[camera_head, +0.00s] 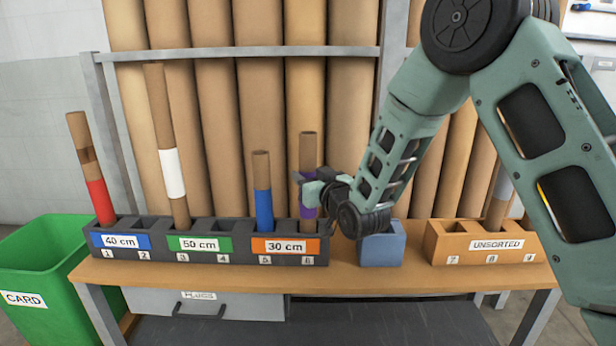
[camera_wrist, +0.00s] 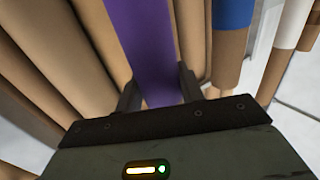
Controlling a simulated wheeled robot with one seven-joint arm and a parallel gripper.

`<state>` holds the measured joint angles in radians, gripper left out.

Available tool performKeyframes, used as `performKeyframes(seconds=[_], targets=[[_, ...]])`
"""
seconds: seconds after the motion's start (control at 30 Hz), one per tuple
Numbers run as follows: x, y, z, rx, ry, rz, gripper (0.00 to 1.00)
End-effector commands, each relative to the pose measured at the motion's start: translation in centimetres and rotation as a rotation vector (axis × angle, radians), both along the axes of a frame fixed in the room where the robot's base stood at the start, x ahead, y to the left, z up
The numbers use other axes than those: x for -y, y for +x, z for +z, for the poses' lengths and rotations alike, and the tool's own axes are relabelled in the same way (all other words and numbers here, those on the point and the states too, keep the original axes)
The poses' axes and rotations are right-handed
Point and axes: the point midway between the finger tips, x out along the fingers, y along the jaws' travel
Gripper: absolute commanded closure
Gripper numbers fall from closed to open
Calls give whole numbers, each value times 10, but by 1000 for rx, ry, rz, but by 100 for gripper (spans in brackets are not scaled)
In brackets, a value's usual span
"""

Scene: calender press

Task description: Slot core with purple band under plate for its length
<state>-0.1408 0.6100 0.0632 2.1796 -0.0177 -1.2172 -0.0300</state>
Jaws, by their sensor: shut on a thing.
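The cardboard core with the purple band (camera_head: 308,150) stands upright at slot 6 of the dark rack (camera_head: 210,259), behind the orange "30 cm" plate (camera_head: 286,246). Its lower end drops behind the rack's front wall, so I cannot see how deep it sits. My gripper (camera_head: 309,188) is shut on it at the purple band. In the wrist view the purple band (camera_wrist: 147,45) runs between the two fingers (camera_wrist: 158,88). The blue "40 cm" plate (camera_head: 121,242) and green "50 cm" plate (camera_head: 200,244) are further left.
A blue-banded core (camera_head: 263,205) stands close by in slot 5. A white-banded core (camera_head: 171,172) is in slot 3, a red-banded one (camera_head: 100,200) leans in slot 1. A blue block (camera_head: 382,246) and the orange "UNSORTED" rack (camera_head: 440,246) are right. A green bin (camera_head: 40,265) is left.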

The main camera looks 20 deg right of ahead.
Motion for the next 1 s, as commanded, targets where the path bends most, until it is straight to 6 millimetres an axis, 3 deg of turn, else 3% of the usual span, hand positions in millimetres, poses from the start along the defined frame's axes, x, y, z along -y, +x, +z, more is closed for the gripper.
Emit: performKeyframes(seconds=[1.0], targets=[[0,0,-26,1,0,0,90]])
